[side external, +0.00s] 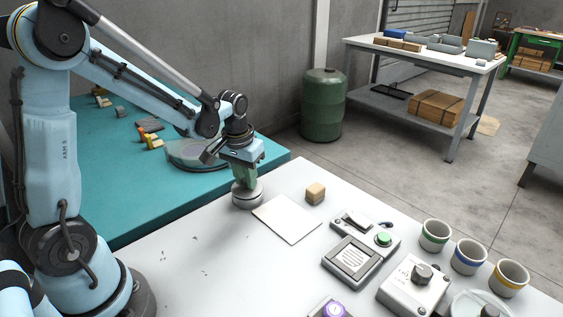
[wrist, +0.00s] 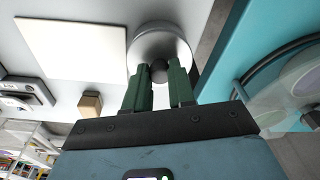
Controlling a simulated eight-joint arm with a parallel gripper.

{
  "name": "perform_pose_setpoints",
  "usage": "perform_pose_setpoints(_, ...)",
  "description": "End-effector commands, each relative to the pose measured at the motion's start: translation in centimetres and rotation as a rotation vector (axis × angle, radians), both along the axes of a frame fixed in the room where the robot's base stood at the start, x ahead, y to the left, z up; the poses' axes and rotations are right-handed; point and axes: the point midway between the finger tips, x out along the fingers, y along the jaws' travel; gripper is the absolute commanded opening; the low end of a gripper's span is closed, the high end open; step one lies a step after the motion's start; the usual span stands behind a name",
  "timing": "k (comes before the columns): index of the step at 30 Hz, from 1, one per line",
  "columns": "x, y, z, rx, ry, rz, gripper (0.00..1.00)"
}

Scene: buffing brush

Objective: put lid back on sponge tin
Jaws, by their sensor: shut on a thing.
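A round silver tin (side external: 248,201) stands on the white table near its back left edge. Its metal lid (wrist: 160,42) shows in the wrist view as a pale disc with a dark round knob (wrist: 158,72) on top. My gripper (side external: 245,180) points down over the tin, and its green fingers are shut on the lid's knob, as the wrist view (wrist: 160,78) also shows. The lid sits at the tin's top; I cannot tell whether it rests fully on the rim. The inside of the tin and any sponge are hidden.
A white square sheet (side external: 287,219) and a small wooden block (side external: 316,193) lie right of the tin. Control boxes (side external: 354,261) and striped cups (side external: 435,235) stand farther right. A teal bench (side external: 140,205) with a round clear-covered device (side external: 195,155) lies behind left.

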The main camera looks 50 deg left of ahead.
Motion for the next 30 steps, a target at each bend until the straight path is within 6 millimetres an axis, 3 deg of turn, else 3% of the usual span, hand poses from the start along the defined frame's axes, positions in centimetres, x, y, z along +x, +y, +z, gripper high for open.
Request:
perform_pose_setpoints(8,0.00,0.00,-0.02,0.000,0.000,0.000,0.00)
perform_pose_setpoints(9,0.00,0.00,-0.02,0.000,0.000,0.000,0.25)
perform_pose_setpoints(15,0.00,0.00,-0.02,0.000,0.000,0.000,0.53)
perform_pose_setpoints(21,0.00,0.00,-0.02,0.000,0.000,0.000,0.55)
perform_pose_setpoints(26,0.00,0.00,-0.02,0.000,0.000,0.000,0.79)
perform_pose_setpoints(30,0.00,0.00,-0.02,0.000,0.000,0.000,0.79)
